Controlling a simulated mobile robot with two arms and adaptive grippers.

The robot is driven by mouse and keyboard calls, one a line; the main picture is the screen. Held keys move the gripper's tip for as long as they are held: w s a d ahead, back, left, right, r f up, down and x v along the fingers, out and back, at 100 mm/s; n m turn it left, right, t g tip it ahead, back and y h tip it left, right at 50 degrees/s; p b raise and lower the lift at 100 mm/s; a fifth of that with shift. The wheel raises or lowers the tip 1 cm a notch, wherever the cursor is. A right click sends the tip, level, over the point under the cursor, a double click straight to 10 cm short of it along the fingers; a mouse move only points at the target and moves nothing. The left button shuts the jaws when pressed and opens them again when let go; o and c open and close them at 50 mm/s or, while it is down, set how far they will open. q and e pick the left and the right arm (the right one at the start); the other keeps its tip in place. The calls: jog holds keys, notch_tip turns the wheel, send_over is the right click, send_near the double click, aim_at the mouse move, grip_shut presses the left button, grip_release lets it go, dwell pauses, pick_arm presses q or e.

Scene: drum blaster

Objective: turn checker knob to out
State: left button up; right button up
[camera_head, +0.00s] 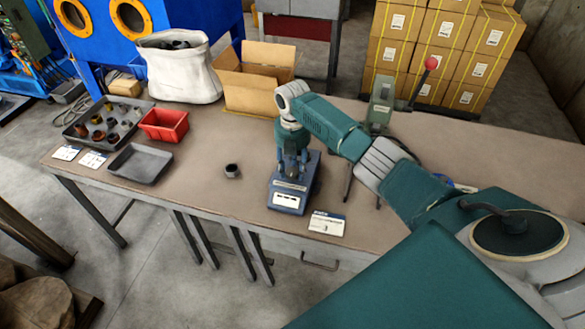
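The checker (284,200), a small blue box with a white label on its front, stands near the front edge of the table. My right arm reaches in from the right, and my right gripper (294,166) points down over the top of the checker. The gripper's fingers cover the upper part of the box, so the knob is hidden or too small to make out. I cannot tell whether the fingers are open or shut, or whether they touch the knob. My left gripper is not in view.
A dark nut-like part (232,171) lies left of the checker, and a white card (327,223) lies to its right. Further left are a grey tray (141,164), a red bin (164,124) and a tray of parts (104,121). A lever press (381,104) stands behind my arm.

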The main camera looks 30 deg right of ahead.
aim_at(293, 171)
jog(key=shift+o, duration=0.9)
jog(key=shift+r, duration=0.3)
notch_tip(293, 171, up, 12)
jog(key=shift+f, duration=0.25)
